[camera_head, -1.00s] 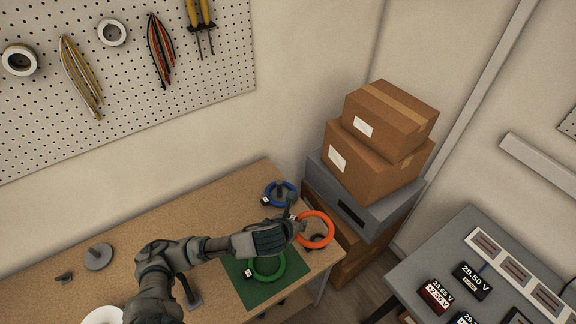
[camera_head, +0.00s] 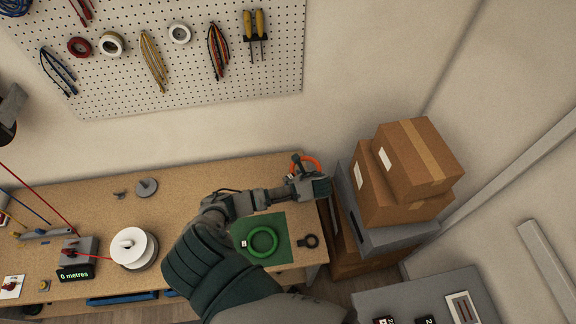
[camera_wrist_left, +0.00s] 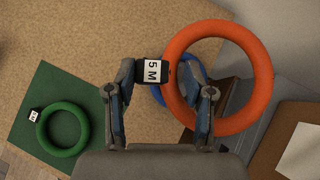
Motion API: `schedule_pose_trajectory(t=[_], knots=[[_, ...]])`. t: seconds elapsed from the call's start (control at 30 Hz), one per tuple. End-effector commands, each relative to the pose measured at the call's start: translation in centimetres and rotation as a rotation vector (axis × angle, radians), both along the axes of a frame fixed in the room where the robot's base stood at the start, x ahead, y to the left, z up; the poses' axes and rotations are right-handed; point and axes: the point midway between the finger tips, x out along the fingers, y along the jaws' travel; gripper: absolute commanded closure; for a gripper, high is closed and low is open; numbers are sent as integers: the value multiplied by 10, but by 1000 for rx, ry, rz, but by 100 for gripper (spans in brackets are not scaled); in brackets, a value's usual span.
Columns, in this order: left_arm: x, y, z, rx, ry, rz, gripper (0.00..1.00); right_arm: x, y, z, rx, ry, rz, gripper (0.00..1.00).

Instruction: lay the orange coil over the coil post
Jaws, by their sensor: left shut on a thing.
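The orange coil (camera_head: 313,160) shows in the head view as an arc behind my left gripper (camera_head: 305,178). In the left wrist view the orange coil (camera_wrist_left: 263,80) is a full ring, its black "5 M" tag (camera_wrist_left: 152,71) between the fingers. My left gripper (camera_wrist_left: 168,95) is shut on the coil and seems to hold it above the table's back right corner. A grey round base with a short peg (camera_head: 146,187), perhaps the coil post, stands at the back left of the table. My right gripper is not in view.
A green coil (camera_head: 262,229) lies on a green mat (camera_head: 285,262). A blue coil (camera_wrist_left: 158,96) shows partly below the orange one. A black ring-shaped piece (camera_head: 308,241) lies right of the mat. Cardboard boxes (camera_head: 412,165) stand right; a white spool (camera_head: 140,250) stands left.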

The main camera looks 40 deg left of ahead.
Motion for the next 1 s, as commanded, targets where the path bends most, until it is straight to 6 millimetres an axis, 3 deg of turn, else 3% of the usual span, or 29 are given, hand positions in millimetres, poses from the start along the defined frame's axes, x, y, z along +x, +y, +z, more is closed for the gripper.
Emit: schedule_pose_trajectory(t=[0.03, 0.17, 1.0], knots=[[-6, 6, 5, 0, 3, 43, 100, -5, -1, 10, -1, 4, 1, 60], [-13, 14, 1, 0, 2, 106, 100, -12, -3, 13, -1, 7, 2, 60], [-14, 15, -67, -1, 2, 111, 100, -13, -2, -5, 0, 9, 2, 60]])
